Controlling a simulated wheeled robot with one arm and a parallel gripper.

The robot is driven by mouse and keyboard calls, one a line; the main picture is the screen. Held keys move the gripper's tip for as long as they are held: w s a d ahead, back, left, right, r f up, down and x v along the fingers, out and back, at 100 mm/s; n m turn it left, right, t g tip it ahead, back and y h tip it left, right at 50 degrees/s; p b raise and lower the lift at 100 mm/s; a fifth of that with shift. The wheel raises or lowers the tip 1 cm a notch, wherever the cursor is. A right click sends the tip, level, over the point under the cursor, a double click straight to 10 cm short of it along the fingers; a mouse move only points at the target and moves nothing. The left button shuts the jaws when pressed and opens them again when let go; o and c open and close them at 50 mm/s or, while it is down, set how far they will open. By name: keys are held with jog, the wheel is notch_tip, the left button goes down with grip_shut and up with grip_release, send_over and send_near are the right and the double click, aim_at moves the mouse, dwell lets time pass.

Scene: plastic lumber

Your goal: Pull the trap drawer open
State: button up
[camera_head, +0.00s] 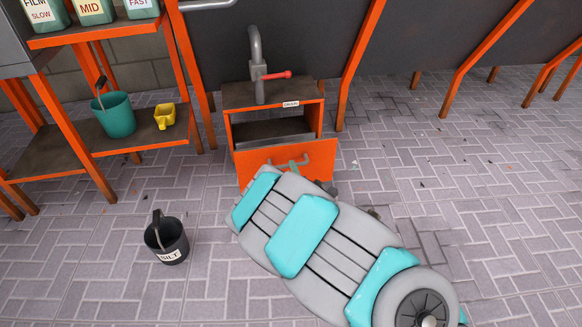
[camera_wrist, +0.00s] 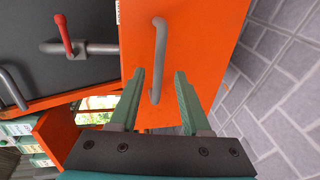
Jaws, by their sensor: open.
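The trap drawer's orange front (camera_head: 318,156) sits low on a small orange cabinet (camera_head: 228,132) below the "DRAIN" label. A dark opening shows above the front in the head view; I cannot tell how far the drawer is out. The orange front also fills the middle of the wrist view (camera_wrist: 190,40). Its grey bar handle (camera_wrist: 160,45) runs top to bottom there. My gripper (camera_wrist: 159,73) is open, with one green finger on each side of the handle's lower part. I cannot tell whether either finger touches it. My arm hides part of the drawer front in the head view.
A grey pipe with a red lever (camera_head: 277,75) rises above the cabinet. A dark bucket (camera_head: 167,240) stands on the floor at left. An orange shelf (camera_head: 105,146) holds a teal bucket (camera_head: 114,114) and a yellow scoop (camera_head: 165,116). Floor is clear at right.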

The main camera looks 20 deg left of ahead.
jog(key=shift+v, duration=1.75)
jog(key=shift+r, duration=0.1)
jog(key=w+d+r+m+g+h+p, duration=0.1)
jog(key=w+d+r+m+h+p, duration=0.2)
jog(key=d, duration=0.4)
jog(key=d+r+m+h, duration=0.3)
jog(key=d+m, duration=0.2)
jog(key=d, duration=0.2)
jog(key=s+d+r+m+g+h+p, duration=0.1)
jog(key=s+d+r+m+g+h, duration=0.15)
jog(key=d, duration=0.35)
jog(key=s+d+r+m+g+h+p, duration=0.1)
jog(key=s+d+r+m+p, duration=0.1)
jog(key=s+d+m, duration=0.3)
jog(key=s+d+r+m+g+p, duration=0.2)
jog(key=s+r, duration=0.4)
jog(key=s, duration=0.5)
jog(key=s+d+r+m+g+y+p, duration=0.1)
jog(key=s+d+r+m+g, duration=0.3)
jog(key=s, duration=0.8)
jog(key=s+d+r+m+g+p, duration=0.3)
jog(key=s+r, duration=0.4)
jog(key=s, duration=0.4)
jog(key=shift+s+d+r+g, duration=0.25)
jog(key=shift+d+r+g, duration=0.1)
jog(key=shift+d+g, duration=0.45)
jog(key=shift+a+y, duration=0.1)
jog(key=shift+y, duration=0.15)
